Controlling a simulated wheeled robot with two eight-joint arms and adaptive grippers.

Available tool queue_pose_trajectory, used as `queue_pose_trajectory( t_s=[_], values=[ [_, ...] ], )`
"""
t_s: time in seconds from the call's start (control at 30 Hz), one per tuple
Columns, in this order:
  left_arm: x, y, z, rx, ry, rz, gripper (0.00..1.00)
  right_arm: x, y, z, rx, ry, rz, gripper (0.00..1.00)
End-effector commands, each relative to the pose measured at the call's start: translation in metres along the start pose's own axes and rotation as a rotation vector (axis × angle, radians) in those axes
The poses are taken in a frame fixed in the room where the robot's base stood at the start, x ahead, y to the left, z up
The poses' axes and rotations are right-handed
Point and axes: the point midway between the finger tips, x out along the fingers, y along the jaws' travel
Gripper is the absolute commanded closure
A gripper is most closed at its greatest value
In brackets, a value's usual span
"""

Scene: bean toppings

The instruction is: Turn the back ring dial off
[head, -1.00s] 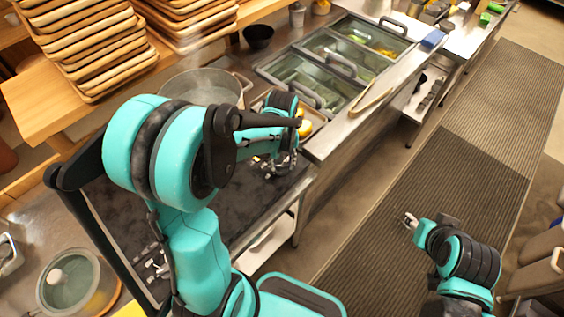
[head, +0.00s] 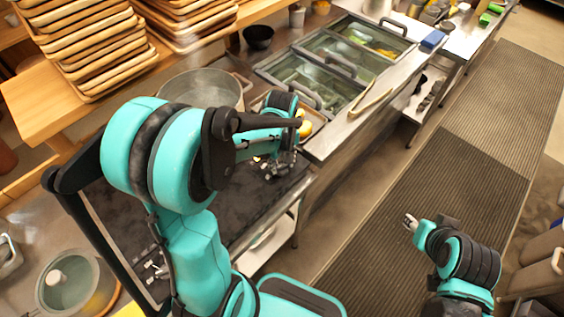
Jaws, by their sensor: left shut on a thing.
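My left gripper (head: 280,168) is at the far right corner of the dark stove top (head: 262,195). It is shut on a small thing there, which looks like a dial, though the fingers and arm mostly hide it. Other small metal fittings (head: 155,268) show near the stove's near left end. A large steaming pot (head: 205,88) stands at the back of the stove, partly behind my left arm. My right gripper (head: 411,222) hangs over the floor mat, away from the stove; its fingers are too small to read.
Tongs (head: 370,103) rest on the counter beside glass-lidded food bins (head: 310,78). Stacked trays (head: 95,45) stand at the back left. A lidded pot (head: 75,283) is at the near left.

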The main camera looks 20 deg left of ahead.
Motion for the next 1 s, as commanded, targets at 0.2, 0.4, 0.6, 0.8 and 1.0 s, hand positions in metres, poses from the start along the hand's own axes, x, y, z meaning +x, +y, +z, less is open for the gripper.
queue_pose_trajectory(
  t_s=[0.2, 0.4, 0.6, 0.8, 1.0],
  values=[
    [0.0, 0.0, -0.001, -0.001, 0.001, 0.0, 0.43, 0.0, 0.0, 0.0, 0.0, 0.0, 0.0, 0.6],
    [0.0, 0.0, 0.0, 0.0, 0.0, 0.0, 0.43, 0.0, 0.0, 0.0, 0.0, 0.0, 0.0, 0.6],
    [-0.01, 0.0, 0.0, 0.0, 0.0, 0.0, 0.43, 0.0, 0.0, 0.0, 0.0, 0.0, 0.0, 0.6],
    [-0.048, 0.0, 0.0, 0.0, 0.0, 0.0, 0.43, 0.0, 0.0, 0.0, 0.0, 0.0, 0.0, 0.6],
    [-0.09, 0.0, 0.0, 0.0, 0.0, 0.0, 0.43, 0.0, 0.0, 0.0, 0.0, 0.0, 0.0, 0.6]
  ],
)
